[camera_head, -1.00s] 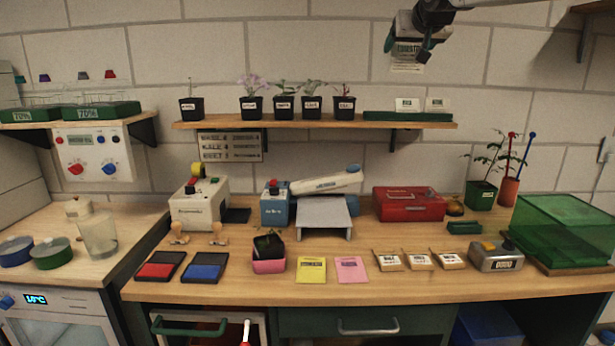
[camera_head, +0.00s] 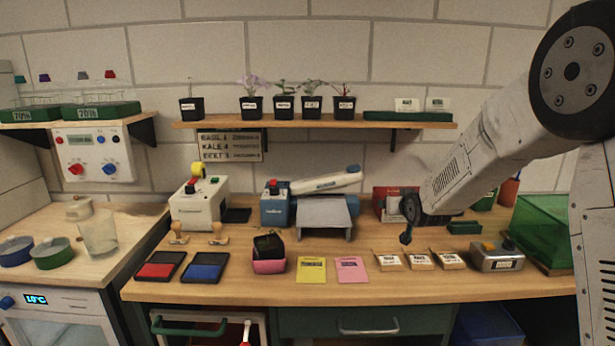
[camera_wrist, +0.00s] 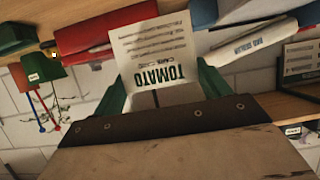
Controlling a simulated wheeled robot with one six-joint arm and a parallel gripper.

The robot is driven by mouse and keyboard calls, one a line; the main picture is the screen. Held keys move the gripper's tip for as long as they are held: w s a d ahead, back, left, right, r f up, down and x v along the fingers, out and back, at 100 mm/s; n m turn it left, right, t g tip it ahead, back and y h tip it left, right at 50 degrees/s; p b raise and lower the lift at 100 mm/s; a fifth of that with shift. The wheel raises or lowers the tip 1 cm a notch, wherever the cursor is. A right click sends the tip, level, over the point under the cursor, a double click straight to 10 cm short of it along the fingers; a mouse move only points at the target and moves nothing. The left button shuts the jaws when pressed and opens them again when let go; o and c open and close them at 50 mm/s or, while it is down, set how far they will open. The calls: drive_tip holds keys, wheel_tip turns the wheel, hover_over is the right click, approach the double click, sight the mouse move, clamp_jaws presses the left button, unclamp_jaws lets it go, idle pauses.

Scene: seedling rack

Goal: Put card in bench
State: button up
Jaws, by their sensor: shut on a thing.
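My gripper (camera_head: 406,228) hangs low above the right half of the wooden bench (camera_head: 245,291), in front of the red box (camera_head: 386,212). In the wrist view its green fingers are shut on a white card (camera_wrist: 155,55) printed "TOMATO", which appears upside down there. The card sticks out beyond the fingers and is apart from the bench surface as far as I can tell. In the head view the card is hard to make out beside the gripper. Two more white cards (camera_head: 406,104) stand in the green holder (camera_head: 385,116) on the shelf.
A yellow card pad (camera_head: 311,270), a pink one (camera_head: 352,270) and small labelled packets (camera_head: 420,260) lie along the front. A grey press (camera_head: 324,214) stands left of my gripper. A green clear bin (camera_head: 540,228) stands right. My arm hides part of the right side.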

sight(397, 217)
drive_tip(key=f, duration=0.1)
drive_tip(key=s+f, duration=0.2)
drive_tip(key=f, duration=0.1)
drive_tip(key=shift+d, duration=0.25)
drive_tip(key=shift+r, duration=0.1)
